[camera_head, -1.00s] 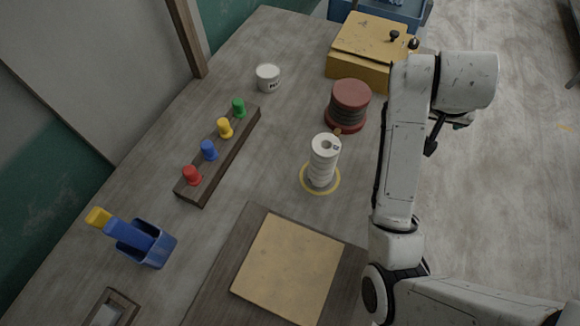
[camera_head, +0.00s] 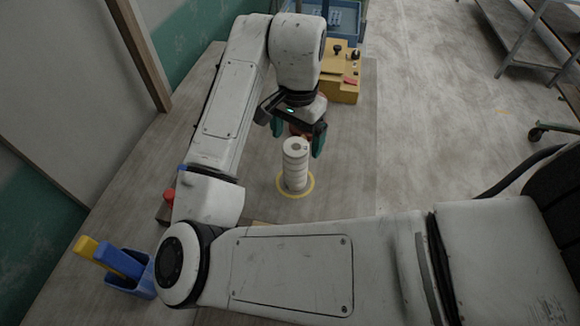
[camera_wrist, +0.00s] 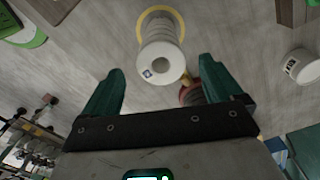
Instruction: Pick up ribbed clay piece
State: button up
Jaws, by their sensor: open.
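The ribbed clay piece (camera_head: 296,170) is a white, ringed cylinder with a hole in its top. It stands upright inside a yellow ring (camera_head: 308,191) on the table. My gripper (camera_head: 297,143) is open just behind and above it in the head view, with its green fingers spread. In the wrist view the clay piece (camera_wrist: 160,58) lies ahead of and between the fingertips of my gripper (camera_wrist: 160,78), with nothing gripped. I cannot tell how far the fingers are from it.
A dark red spool (camera_wrist: 192,95) stands close beside the clay piece, mostly hidden by my gripper. A white cup (camera_wrist: 298,68) is to the right in the wrist view. A yellow box (camera_head: 345,88) and a blue holder (camera_head: 140,284) stand on the table. Table right of the ring is clear.

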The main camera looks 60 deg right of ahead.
aim_at(296, 161)
jog(key=shift+w+f+p, duration=0.1)
jog(key=shift+f+p, duration=0.65)
jog(key=shift+f, duration=3.6)
jog(key=shift+r, duration=0.1)
grip_shut()
